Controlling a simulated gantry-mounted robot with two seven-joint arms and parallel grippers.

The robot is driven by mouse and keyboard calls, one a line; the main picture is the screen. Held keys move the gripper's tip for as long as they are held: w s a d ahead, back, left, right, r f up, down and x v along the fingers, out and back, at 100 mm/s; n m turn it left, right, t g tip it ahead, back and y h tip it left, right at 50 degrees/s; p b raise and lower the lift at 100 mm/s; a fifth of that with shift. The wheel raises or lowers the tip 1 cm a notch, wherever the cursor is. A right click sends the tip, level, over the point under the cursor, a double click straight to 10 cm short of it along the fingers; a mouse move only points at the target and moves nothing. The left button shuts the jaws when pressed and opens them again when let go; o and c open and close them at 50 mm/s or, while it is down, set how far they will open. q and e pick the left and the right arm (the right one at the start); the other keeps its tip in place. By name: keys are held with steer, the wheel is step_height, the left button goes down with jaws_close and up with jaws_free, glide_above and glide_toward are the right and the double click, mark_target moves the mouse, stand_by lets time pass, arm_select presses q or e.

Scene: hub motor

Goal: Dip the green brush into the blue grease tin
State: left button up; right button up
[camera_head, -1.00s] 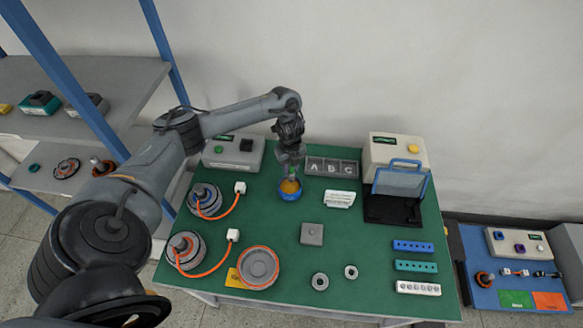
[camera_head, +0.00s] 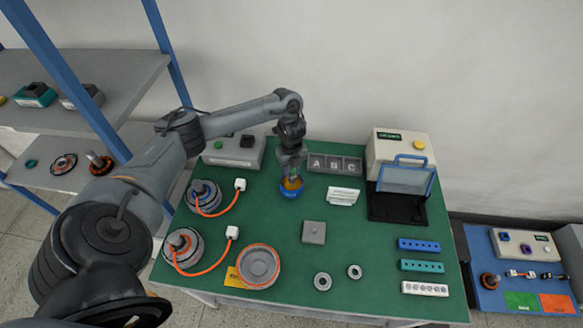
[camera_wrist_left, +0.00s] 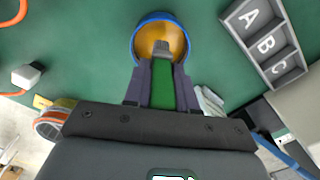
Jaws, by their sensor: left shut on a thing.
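The blue grease tin (camera_head: 291,192) stands on the green table top, with yellow-orange grease inside. My left gripper (camera_head: 291,172) is directly above it, pointing down. In the left wrist view my left gripper (camera_wrist_left: 165,90) is shut on the green brush (camera_wrist_left: 185,92). The brush's grey tip (camera_wrist_left: 162,48) overlaps the opening of the blue tin (camera_wrist_left: 160,17). I cannot tell whether the tip touches the grease. In the head view the gripper hides most of the brush. My right gripper is not in view.
A grey tray marked A, B, C (camera_head: 335,164) is close to the right of the tin, with a white card (camera_head: 343,197) beside it. Hub motors with orange cables (camera_head: 204,197) are at left. A grey block (camera_head: 314,232) sits in front. Bare green table surrounds the tin's front.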

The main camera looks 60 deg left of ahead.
mark_target(292, 176)
arm_select(q)
steer(key=shift+f, duration=0.2)
steer(key=shift+f+b, duration=1.55)
steer(key=shift+f, duration=0.85)
steer(key=shift+r, duration=0.1)
step_height(292, 176, up, 8)
steer(key=p, duration=0.8)
steer(key=shift+r, duration=0.15)
